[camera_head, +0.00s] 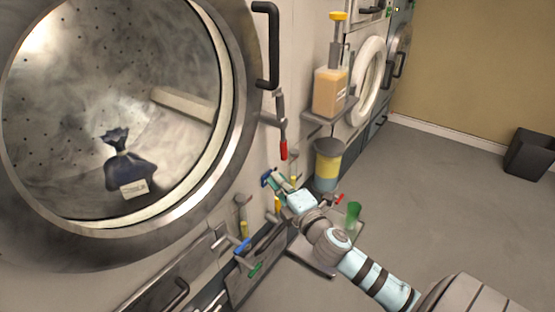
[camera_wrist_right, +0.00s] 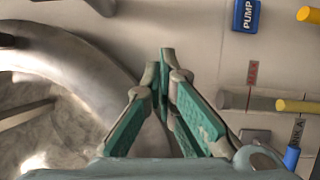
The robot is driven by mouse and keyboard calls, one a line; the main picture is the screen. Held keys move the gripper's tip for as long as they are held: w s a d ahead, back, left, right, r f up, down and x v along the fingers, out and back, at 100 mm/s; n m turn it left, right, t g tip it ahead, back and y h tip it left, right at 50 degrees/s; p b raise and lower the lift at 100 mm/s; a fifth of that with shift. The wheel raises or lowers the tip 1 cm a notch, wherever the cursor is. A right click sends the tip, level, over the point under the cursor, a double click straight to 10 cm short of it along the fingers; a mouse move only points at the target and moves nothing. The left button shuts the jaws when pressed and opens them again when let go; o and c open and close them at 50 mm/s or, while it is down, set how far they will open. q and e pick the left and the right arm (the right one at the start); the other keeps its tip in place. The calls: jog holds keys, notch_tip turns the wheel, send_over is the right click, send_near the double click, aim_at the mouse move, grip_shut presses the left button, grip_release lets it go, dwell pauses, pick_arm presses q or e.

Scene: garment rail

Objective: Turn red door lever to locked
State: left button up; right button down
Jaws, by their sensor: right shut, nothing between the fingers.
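The red door lever (camera_head: 283,150) hangs down on the machine front beside the big round door in the head view, its red grip at the lower end of a grey arm. I do not make it out in the right wrist view. My right gripper (camera_head: 273,179) is a little below and left of the red grip, apart from it, near the machine front. In the right wrist view its green-padded fingers (camera_wrist_right: 166,62) are shut together with nothing between them. My left gripper is not in view.
A blue-tipped lever (camera_head: 242,246) is lower left. The round door (camera_head: 244,130) stands left, a soap bottle (camera_head: 329,92) right. Open floor (camera_head: 430,190) lies right.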

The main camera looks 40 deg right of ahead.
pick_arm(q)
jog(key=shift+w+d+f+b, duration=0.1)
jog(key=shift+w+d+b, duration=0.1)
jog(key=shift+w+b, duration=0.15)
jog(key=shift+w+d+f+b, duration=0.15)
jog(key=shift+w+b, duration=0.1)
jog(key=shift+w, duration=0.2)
pick_arm(e)
jog(key=w+d, duration=0.5)
jog(key=w, duration=0.2)
jog(key=shift+r, duration=0.3)
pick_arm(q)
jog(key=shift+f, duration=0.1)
pick_arm(e)
jog(key=shift+f, duration=0.1)
